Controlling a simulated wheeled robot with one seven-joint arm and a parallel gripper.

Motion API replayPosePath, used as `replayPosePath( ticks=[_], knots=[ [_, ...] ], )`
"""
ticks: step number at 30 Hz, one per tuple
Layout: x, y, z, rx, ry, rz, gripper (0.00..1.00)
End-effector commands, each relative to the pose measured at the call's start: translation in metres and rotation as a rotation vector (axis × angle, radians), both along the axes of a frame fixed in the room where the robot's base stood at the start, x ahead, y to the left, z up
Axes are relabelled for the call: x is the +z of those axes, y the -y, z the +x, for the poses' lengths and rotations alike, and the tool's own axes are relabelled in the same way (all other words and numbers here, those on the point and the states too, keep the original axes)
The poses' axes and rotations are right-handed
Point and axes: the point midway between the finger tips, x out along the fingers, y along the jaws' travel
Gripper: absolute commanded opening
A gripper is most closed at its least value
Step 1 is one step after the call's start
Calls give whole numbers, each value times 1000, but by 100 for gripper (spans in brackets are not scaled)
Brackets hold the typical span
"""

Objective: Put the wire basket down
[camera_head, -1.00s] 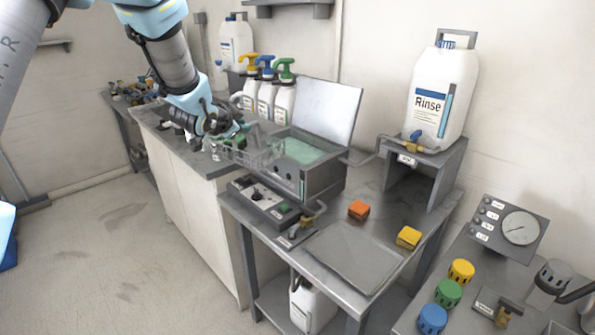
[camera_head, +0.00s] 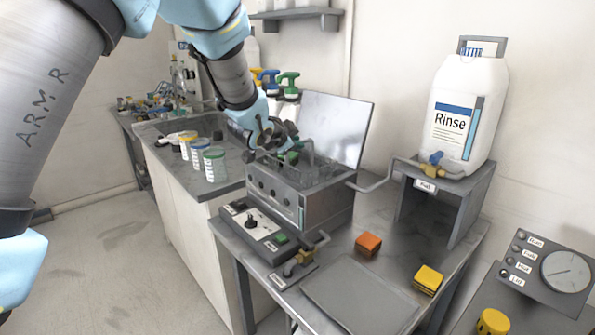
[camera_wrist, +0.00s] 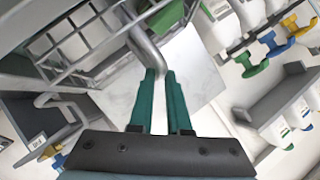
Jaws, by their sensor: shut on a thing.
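The grey wire basket (camera_head: 318,168) is at the opening of the metal bath (camera_head: 325,205), whose lid (camera_head: 335,125) stands open behind it. I cannot tell whether the basket rests on the bath floor. My gripper (camera_head: 290,157) is above the bath's left side, shut on the basket's handle. In the wrist view, the green fingers of my gripper (camera_wrist: 162,75) close on the bent handle, and the basket's wire grid (camera_wrist: 85,40) fills the upper left. My gripper hides part of the basket in the head view.
A control box (camera_head: 255,228) and a small valve (camera_head: 305,257) stand before the bath. A Rinse jug (camera_head: 455,115) sits on a stand (camera_head: 440,200) at right. Orange (camera_head: 368,243) and yellow (camera_head: 428,280) blocks and a flat tray (camera_head: 360,295) lie in front. Jars (camera_head: 214,163) stand on the left counter.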

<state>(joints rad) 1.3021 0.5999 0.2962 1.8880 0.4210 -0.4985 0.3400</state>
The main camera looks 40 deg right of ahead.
Motion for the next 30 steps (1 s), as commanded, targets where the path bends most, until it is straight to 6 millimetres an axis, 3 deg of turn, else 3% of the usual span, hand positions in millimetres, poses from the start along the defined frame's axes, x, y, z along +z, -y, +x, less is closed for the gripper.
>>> replayPosePath(
  ticks=[15, 30],
  knots=[
    [-57, 0, 1, 1, 1, -1, 0],
    [-65, 0, 1, 1, 2, -4, 0]
  ],
)
